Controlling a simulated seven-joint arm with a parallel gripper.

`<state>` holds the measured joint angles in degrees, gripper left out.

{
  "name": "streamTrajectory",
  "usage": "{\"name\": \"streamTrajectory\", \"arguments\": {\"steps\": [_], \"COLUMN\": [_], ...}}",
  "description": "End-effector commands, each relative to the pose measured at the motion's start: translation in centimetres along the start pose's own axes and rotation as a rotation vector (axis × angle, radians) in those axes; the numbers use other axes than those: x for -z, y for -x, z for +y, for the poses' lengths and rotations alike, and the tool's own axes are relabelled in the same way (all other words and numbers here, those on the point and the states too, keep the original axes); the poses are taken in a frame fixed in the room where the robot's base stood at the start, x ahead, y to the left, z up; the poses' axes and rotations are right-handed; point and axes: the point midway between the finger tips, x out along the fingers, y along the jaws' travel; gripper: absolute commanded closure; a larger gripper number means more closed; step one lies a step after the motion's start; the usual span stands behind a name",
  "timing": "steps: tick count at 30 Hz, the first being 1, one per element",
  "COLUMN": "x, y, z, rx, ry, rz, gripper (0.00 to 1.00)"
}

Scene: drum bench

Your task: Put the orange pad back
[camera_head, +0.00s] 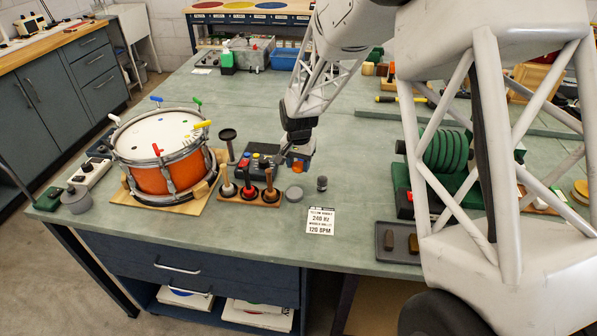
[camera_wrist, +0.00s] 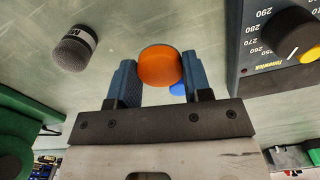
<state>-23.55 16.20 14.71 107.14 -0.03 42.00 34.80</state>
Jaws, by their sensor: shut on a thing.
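The orange pad (camera_wrist: 160,66) is a small round orange disc between the two blue fingers of my gripper (camera_wrist: 158,80) in the wrist view. My gripper is shut on it. In the head view, the orange pad (camera_head: 298,166) shows as a small orange patch below my gripper (camera_head: 299,160), over the bench just right of the dark tuner box. A bit of blue (camera_wrist: 178,90) shows behind the pad in the wrist view; I cannot tell what it is. Where the pad belongs is not clear from these frames.
The dark box with a numbered dial (camera_wrist: 285,45) is close by. The orange drum (camera_head: 165,178) is at left. A printed card (camera_head: 320,221) lies in front.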

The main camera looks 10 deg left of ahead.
Motion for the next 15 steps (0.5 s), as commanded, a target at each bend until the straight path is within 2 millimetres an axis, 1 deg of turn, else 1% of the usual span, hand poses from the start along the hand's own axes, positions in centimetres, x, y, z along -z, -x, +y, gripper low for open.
{"name": "streamTrajectory", "arguments": {"steps": [10,15], "x": [0.0,0.0], "y": [-0.1,-1.4], "z": [0.0,0.0], "rx": [0.000,0.000], "ry": [0.000,0.000], "rz": [0.000,0.000], "gripper": [0.79,0.79]}}
